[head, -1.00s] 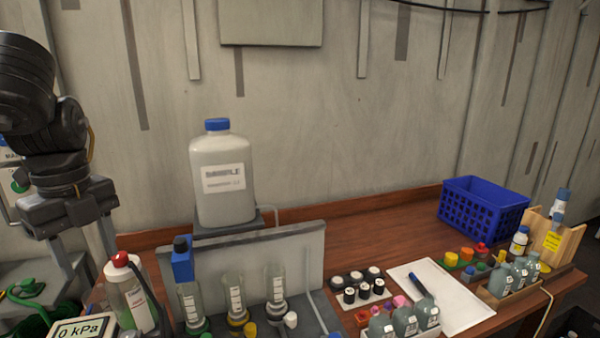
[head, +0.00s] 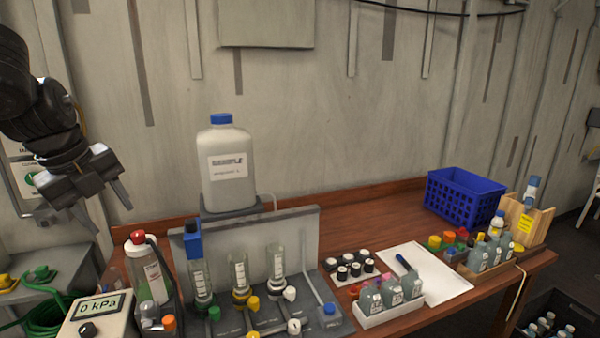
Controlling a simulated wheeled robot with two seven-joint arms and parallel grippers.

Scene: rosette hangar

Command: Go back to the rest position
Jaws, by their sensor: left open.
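My left gripper (head: 88,212) is at the left of the head view. Its two fingers are spread apart and point down. Nothing is between them. It hangs in the air to the left of the bench's back edge, left of the large white jug (head: 226,165). My right gripper is not in the picture.
A wooden bench (head: 385,205) carries a filter rack (head: 300,232), a red-capped bottle (head: 147,268), a gauge reading 0 kPa (head: 98,308), a white paper (head: 440,280), small bottles in trays and a blue crate (head: 464,197). A dark crate of bottles (head: 560,300) stands low at right.

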